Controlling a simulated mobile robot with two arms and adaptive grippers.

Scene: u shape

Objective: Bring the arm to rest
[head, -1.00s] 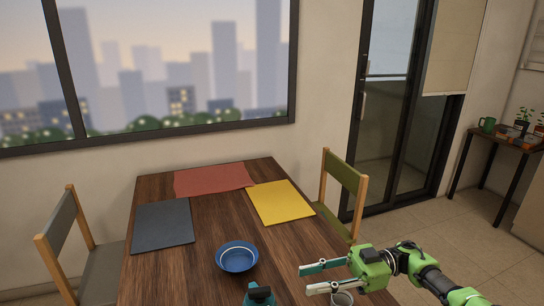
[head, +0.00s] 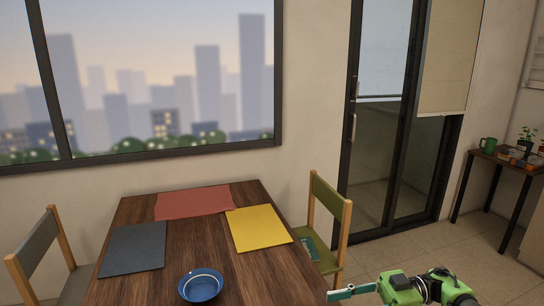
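My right gripper (head: 340,297) is at the bottom right of the head view, beside the right side of the wooden table (head: 225,268). It is green, with one teal-topped finger pointing left. The other finger is cut off by the bottom edge, so its opening is hidden. I see nothing held in the visible part. My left gripper is not in view.
A blue bowl (head: 201,285) and red (head: 194,202), yellow (head: 258,229) and dark grey (head: 133,249) mats lie on the table. Chairs stand left (head: 45,255) and right (head: 328,225). A side table (head: 507,161) with a green mug (head: 488,145) is far right.

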